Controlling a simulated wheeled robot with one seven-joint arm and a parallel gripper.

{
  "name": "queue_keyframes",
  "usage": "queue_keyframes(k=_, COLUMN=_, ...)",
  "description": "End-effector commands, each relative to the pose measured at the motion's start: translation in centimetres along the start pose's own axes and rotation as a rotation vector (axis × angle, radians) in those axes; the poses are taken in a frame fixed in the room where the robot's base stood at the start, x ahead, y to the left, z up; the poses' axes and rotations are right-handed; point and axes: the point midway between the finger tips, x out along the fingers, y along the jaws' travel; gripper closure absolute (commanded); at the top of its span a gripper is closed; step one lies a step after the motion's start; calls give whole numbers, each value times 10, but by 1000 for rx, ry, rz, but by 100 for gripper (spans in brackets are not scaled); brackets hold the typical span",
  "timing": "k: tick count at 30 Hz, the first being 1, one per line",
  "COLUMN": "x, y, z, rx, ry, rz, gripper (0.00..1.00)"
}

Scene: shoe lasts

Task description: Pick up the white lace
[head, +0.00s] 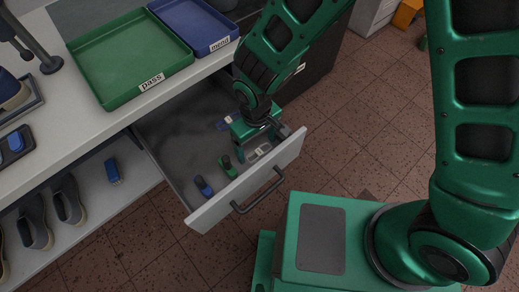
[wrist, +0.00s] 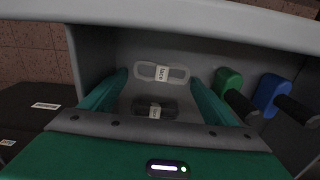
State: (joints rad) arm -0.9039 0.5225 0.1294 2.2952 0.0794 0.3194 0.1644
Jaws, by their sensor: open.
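The white lace (wrist: 176,74) is a pale flat bundle with a paper band, lying on the drawer floor near the front wall in the wrist view. In the head view it shows beside my gripper, close to the drawer front (head: 262,151). My gripper (wrist: 159,78) is open, pointing down into the drawer, with one finger on each side of the white lace. Nothing is held. A dark lace (wrist: 172,110) with a similar band lies closer to the gripper body, partly hidden by it. In the head view my gripper (head: 256,152) hides part of the drawer contents.
The open drawer (head: 172,140) also holds a green-handled tool (head: 227,166) and a blue-handled tool (head: 203,186). Its front wall stands close to my gripper. Above are a green tray (head: 125,55) labelled pass and a blue tray (head: 195,22) labelled mend.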

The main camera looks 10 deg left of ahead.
Motion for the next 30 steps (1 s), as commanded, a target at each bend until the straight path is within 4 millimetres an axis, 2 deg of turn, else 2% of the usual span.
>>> queue_keyframes(k=4, x=0, y=0, z=0, rx=0, ry=0, rz=0, gripper=21)
queue_keyframes(k=7, x=0, y=0, z=0, rx=0, ry=0, rz=0, gripper=45)
queue_keyframes(k=8, x=0, y=0, z=0, rx=0, ry=0, rz=0, gripper=50)
queue_keyframes(k=22, x=-7, y=0, z=0, rx=0, ry=2, rz=0, gripper=50)
queue_keyframes(k=26, x=-20, y=0, z=-1, rx=0, ry=3, rz=-1, gripper=50)
queue_keyframes(k=30, x=-41, y=0, z=-1, rx=0, ry=5, rz=-1, gripper=50)
